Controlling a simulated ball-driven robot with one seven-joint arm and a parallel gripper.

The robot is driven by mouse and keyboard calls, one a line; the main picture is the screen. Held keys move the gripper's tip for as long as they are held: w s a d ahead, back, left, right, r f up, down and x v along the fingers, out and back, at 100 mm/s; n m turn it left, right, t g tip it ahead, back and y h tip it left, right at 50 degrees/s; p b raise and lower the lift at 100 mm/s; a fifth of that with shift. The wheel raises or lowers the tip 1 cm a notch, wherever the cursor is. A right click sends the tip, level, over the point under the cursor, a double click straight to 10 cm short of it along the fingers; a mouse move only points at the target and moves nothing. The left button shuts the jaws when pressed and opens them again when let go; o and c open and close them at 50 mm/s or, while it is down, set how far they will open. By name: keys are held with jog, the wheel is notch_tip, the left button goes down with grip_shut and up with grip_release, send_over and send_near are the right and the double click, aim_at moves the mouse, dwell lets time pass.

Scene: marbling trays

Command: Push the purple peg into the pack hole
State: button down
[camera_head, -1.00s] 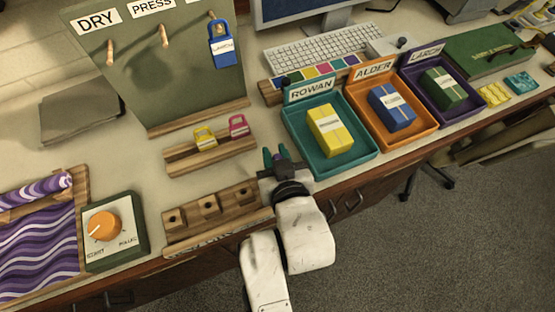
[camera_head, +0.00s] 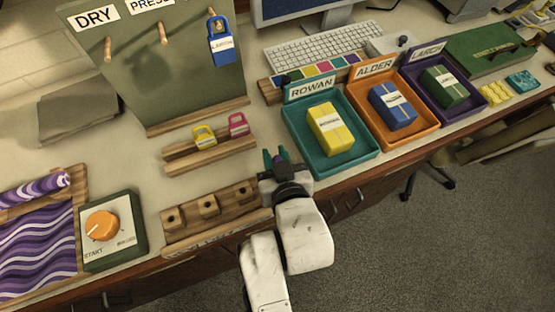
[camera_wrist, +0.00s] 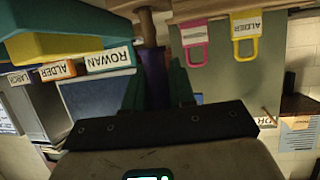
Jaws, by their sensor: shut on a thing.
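My gripper (camera_head: 275,158) is at the right end of a wooden rack (camera_head: 226,205) at the table's front edge. In the wrist view my gripper (camera_wrist: 158,88) has its green fingers shut on the purple peg (camera_wrist: 154,78), with a brown wooden length beyond it at the top. The peg is hidden behind the fingers in the head view. The rack's front lettering is unreadable, so I cannot tell which hole is the pack hole.
A small rack (camera_head: 210,156) with a yellow and a pink tag stands behind. The teal ROWAN tray (camera_head: 362,158) is close on the right. An orange dial box (camera_head: 140,240) stands at the left. The green DRY board (camera_head: 130,60) rises behind.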

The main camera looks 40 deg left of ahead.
jog(key=shift+f+b, duration=0.8)
jog(key=shift+f, duration=0.6)
jog(key=c, duration=0.9)
grip_release()
jog(key=shift+o, duration=0.2)
jog(key=b+v, duration=0.1)
jog(key=v, duration=0.9)
jog(key=shift+s+d+r, duration=0.15)
jog(key=shift+d+r, duration=0.1)
jog(key=shift+d, duration=0.05)
